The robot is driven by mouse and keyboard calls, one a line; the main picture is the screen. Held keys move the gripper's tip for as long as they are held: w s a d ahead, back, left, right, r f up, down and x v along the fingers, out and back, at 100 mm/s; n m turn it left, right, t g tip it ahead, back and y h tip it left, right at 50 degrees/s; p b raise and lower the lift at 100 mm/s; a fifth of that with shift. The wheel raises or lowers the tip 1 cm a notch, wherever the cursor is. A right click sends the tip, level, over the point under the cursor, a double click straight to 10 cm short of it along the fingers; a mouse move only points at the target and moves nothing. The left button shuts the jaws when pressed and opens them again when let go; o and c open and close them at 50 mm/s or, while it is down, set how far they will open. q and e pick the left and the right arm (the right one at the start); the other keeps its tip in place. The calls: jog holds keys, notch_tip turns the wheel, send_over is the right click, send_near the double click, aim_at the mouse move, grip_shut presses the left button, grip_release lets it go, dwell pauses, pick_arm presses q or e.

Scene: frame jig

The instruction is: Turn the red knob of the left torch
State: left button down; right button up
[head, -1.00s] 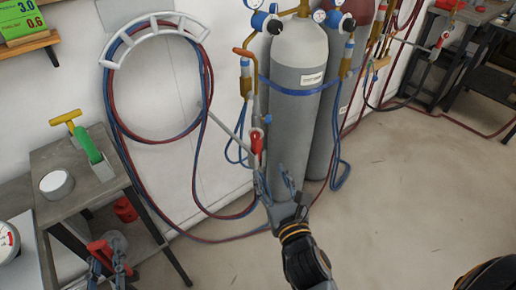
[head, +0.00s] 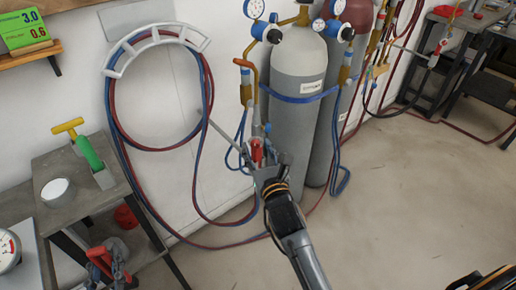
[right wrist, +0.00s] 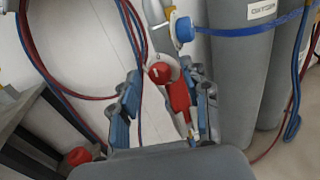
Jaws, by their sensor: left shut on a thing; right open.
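The left torch (head: 257,113) hangs upright beside the grey cylinder, with a blue knob (right wrist: 184,30) above its red knob (right wrist: 160,72). The red knob also shows in the head view (head: 256,149). A longer red part (right wrist: 180,97) sits just right of and below it in the right wrist view. My right gripper (right wrist: 162,100) is open, its fingers either side of these red parts; contact is unclear. My left gripper (head: 112,266) is at the lower left of the head view, shut on a red thing (head: 98,257) that I cannot identify.
A grey cylinder (head: 298,90) and a dark red-topped one stand right of the torch. Red and blue hoses hang on a white rack (head: 155,40). A small table (head: 85,170) stands at left. The floor (head: 410,200) at right is clear.

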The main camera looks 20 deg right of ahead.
grip_shut()
pick_arm(q)
jog(key=shift+r+p, duration=0.55)
pick_arm(e)
jog(key=shift+r, duration=0.2)
jog(key=n+g+p, duration=0.1)
jog(key=n+p, duration=0.1)
jog(key=p, duration=0.3)
jog(key=n+g+h+p, duration=0.1)
jog(key=n+p, duration=0.1)
jog(key=p, duration=0.4)
jog(key=n+g+p, duration=0.1)
jog(key=n+p, duration=0.2)
jog(key=p, duration=0.3)
jog(key=shift+w+a+r, duration=0.1)
jog(key=shift+a+r, duration=0.1)
jog(key=shift+r, duration=0.2)
pick_arm(q)
notch_tip(320, 180, up, 19)
jog(key=p, duration=0.1)
jog(key=shift+p, duration=0.4)
pick_arm(e)
jog(key=shift+f+n+g+h, duration=0.25)
jog(key=shift+n+g+h, duration=0.05)
jog(key=shift+n+h, duration=0.2)
pick_arm(q)
jog(key=shift+f, duration=0.1)
pick_arm(e)
grip_release()
